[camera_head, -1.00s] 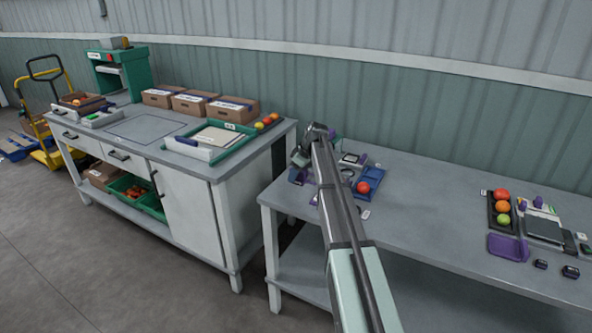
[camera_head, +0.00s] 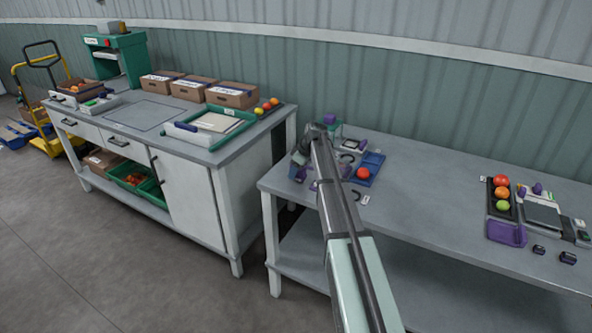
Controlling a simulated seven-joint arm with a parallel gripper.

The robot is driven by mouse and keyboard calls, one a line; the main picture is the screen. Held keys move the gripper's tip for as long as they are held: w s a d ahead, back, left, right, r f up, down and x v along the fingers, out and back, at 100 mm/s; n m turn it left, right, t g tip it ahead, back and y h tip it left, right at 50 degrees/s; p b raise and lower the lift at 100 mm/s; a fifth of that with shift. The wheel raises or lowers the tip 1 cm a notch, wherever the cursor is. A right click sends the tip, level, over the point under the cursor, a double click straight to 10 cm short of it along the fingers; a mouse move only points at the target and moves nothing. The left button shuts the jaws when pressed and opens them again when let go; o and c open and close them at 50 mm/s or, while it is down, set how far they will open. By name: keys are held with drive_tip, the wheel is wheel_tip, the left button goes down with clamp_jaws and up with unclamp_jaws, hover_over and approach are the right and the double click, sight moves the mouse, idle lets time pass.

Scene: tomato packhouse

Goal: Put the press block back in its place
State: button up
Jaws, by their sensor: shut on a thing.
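My gripper (camera_head: 299,162) is over the left end of the right-hand table (camera_head: 420,215), dark and partly hidden by my own wrist. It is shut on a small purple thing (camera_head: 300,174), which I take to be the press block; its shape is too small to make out. Another purple piece (camera_head: 329,118) sits on top of a pale green stand (camera_head: 335,131) just behind my wrist. My arm hides much of the stand. I cannot tell which spot is the block's place.
A blue tray (camera_head: 376,160) with a red ball (camera_head: 363,173) lies right of my forearm. Further right are a dark tray (camera_head: 491,203) of tomatoes and a purple tray (camera_head: 506,233). A workbench (camera_head: 190,150) with boxes stands left, across a gap.

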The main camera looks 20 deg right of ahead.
drive_tip(key=shift+f, duration=0.35)
idle(0.6)
drive_tip(key=o, duration=1)
drive_tip(key=c, duration=0.3)
drive_tip(key=shift+c, duration=0.2)
drive_tip(key=shift+r, duration=0.1)
drive_tip(key=shift+r, duration=3.35)
drive_tip(key=shift+a, duration=0.1)
